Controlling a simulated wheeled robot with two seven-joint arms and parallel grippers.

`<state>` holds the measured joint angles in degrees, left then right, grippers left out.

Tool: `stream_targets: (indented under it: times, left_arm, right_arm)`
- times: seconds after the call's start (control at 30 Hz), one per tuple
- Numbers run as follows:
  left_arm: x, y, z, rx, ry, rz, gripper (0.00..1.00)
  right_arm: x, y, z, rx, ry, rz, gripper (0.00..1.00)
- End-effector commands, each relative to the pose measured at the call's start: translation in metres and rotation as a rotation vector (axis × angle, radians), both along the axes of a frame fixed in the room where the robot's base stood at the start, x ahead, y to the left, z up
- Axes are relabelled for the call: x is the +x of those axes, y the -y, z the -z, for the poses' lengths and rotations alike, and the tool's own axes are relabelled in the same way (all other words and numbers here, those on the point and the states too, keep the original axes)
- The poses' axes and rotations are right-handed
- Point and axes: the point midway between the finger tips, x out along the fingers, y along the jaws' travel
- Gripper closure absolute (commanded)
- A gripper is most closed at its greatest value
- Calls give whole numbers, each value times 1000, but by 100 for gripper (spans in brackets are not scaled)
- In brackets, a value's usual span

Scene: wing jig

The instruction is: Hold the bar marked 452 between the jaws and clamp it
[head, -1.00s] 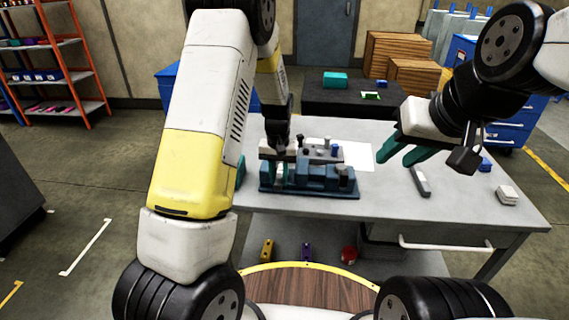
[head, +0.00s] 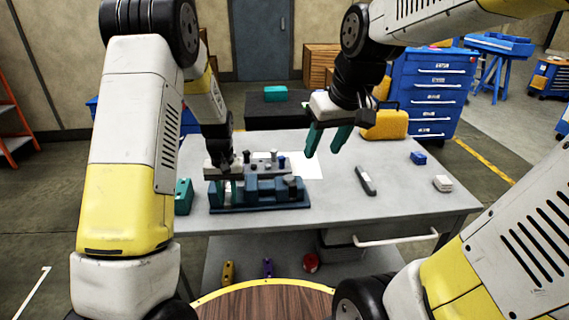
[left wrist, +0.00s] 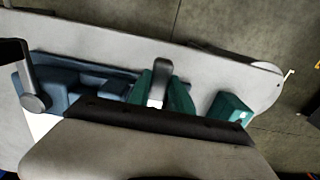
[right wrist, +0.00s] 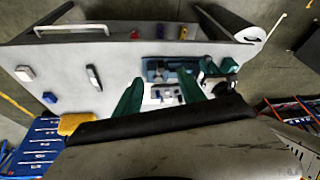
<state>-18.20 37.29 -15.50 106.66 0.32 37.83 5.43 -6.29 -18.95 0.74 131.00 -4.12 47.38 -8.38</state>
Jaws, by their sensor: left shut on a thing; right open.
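I cannot read a 452 mark. The jig also shows in the left wrist view (left wrist: 62,88), partly hidden by my gripper. My right gripper (head: 326,143) is open and empty, pointing down above the table to the right of the jig. The right wrist view shows the jig (right wrist: 155,72) beyond its fingers.
A teal block (head: 183,196) stands left of the jig. A white sheet (head: 305,164) lies behind it. A dark grey handheld object (head: 365,181), a blue block (head: 418,158) and a whitish block (head: 443,183) lie to the right.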

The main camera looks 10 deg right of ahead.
Motion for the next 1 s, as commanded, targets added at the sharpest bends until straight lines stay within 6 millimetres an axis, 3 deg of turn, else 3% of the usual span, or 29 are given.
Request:
stream_targets:
  times: [0.27,0.6,0.8,1.0]
  left_arm:
    - [1,0,-1,0,2,0,100]
    - [1,0,-1,0,2,0,100]
    - [1,0,-1,0,2,0,100]
    - [1,0,-1,0,2,0,100]
  right_arm:
    - [70,-12,42,-102,-123,-175,53]
    - [138,-32,120,-194,-258,-392,53]
    - [158,-40,156,-221,-307,-474,53]
    - [163,-43,175,-228,-324,-501,53]
